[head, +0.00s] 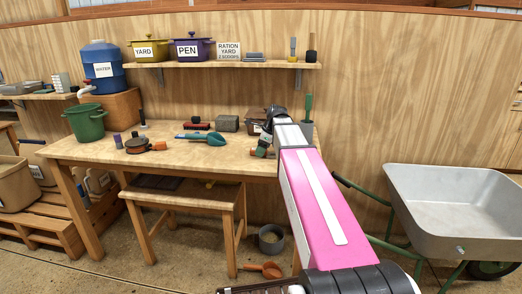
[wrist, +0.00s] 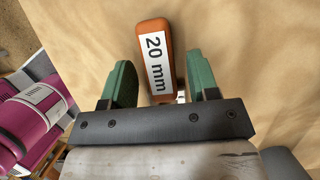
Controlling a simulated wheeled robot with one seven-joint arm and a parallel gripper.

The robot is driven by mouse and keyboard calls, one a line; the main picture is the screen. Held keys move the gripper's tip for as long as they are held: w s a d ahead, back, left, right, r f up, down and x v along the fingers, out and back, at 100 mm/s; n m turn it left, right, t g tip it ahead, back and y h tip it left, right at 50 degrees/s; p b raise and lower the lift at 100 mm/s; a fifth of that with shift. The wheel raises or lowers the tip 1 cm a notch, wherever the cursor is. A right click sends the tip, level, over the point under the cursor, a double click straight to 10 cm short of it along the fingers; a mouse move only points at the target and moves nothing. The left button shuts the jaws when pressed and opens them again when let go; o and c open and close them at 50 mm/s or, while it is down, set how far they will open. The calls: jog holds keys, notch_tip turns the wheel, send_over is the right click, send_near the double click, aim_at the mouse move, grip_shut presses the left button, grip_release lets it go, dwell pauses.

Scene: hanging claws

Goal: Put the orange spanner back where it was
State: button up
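The orange spanner (wrist: 157,62) shows in the wrist view as an orange handle with a white "20 mm" label, over the bare wooden bench top (wrist: 230,50). It is slightly tilted in the picture and lies between the green fingers of my gripper (wrist: 158,82). The fingers stand apart with a gap visible on each side of the handle. The spanner's lower end is hidden behind the gripper body. In the head view my gripper (head: 263,148) is low at the bench's right end, where the spanner is too small to make out clearly.
A shelf (head: 225,66) with pots is above. A stool (head: 185,190) stands in front; a wheelbarrow (head: 450,208) stands right.

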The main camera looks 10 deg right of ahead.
jog(key=v, duration=1.2)
jog(key=shift+s, duration=0.1)
